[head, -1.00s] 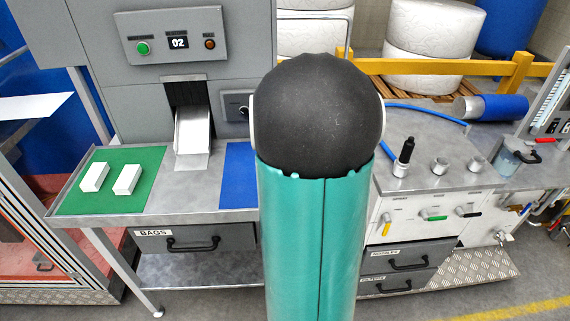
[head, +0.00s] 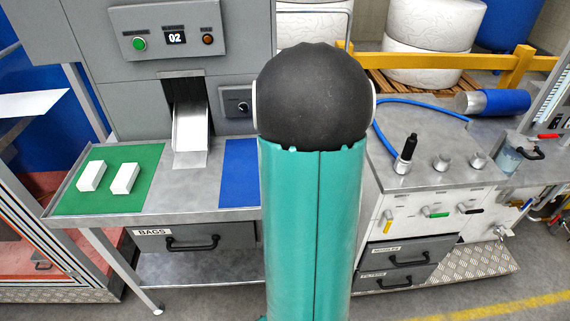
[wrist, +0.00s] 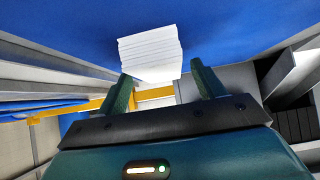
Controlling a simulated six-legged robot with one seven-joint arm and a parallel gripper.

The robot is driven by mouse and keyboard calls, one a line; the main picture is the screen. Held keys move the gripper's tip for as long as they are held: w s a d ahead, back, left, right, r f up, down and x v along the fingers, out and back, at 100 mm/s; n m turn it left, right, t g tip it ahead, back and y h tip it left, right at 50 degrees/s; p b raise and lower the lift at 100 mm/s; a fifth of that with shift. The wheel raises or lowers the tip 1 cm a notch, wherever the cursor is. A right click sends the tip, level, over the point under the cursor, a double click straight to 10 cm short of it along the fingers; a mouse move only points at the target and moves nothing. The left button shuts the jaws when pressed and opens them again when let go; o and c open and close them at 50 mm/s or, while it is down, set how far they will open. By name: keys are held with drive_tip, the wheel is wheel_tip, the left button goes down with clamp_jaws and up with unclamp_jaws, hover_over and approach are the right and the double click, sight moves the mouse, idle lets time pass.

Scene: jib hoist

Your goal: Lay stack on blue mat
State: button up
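The blue mat (head: 239,172) lies on the grey bench, left of my arm. My teal arm link with its black joint hides part of it. The visible part of the mat is bare. My gripper is hidden in the head view. In the wrist view, my gripper (wrist: 160,80) has its two green fingers apart. A white layered stack (wrist: 152,55) shows at and just beyond the fingertips, with a slim gap beside the right finger. The left fingertip overlaps its edge. A blue surface (wrist: 60,30) lies behind the stack; I cannot tell if it is the mat.
A green mat (head: 148,195) at the left of the bench holds two white blocks (head: 91,176). A grey machine with a chute (head: 190,135) stands behind. A counter at the right carries a black-topped tool (head: 406,155) and knobs. A yellow rail (head: 450,67) runs behind.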

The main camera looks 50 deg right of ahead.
drive_tip(key=shift+r, duration=0.1)
drive_tip(key=shift+s+r, duration=0.1)
drive_tip(key=shift+r, duration=0.05)
drive_tip(key=v, duration=1.1)
drive_tip(key=shift+s+a, duration=0.25)
drive_tip(key=w+a+r+n+y, duration=0.2)
drive_tip(key=a+r, duration=0.1)
drive_tip(key=a, duration=0.6)
drive_tip(key=w+a+r+n+y, duration=0.1)
drive_tip(key=w+a+r+n, duration=0.25)
drive_tip(key=a, duration=0.55)
drive_tip(key=s+a+r+n+y, duration=0.1)
drive_tip(key=s+a+n+y, duration=0.1)
drive_tip(key=a, duration=0.6)
drive_tip(key=s+a+r+n+y, duration=0.2)
drive_tip(key=s+a, duration=0.2)
drive_tip(key=a, duration=0.4)
drive_tip(key=shift+s+r+g, duration=0.3)
drive_tip(key=shift+s+r, duration=0.05)
drive_tip(key=shift+c, duration=0.2)
